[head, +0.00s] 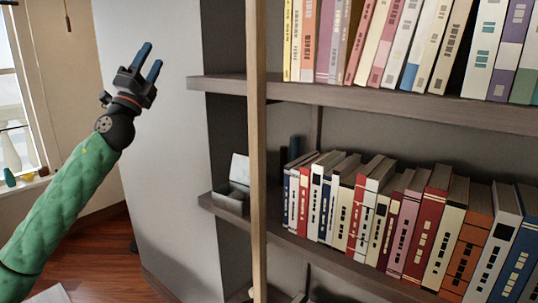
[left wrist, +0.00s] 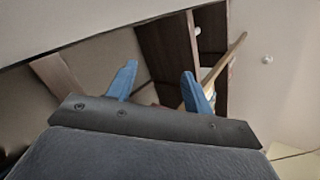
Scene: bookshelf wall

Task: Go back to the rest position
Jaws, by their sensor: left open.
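My left gripper (head: 148,63) is raised in front of the pale wall, left of the bookshelf. Its two blue fingers are apart with nothing between them. In the left wrist view the open fingers (left wrist: 158,88) point toward the upper part of the room, with a dark shelf side beyond them. My green-sleeved left arm comes in from the lower left of the head view. My right gripper shows in neither view.
The bookshelf has an upper shelf (head: 360,97) and a lower shelf (head: 330,260), both holding rows of books. A wooden pole (head: 257,150) stands upright before it. A small grey box (head: 236,197) sits on the lower shelf's left end. A window is at far left.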

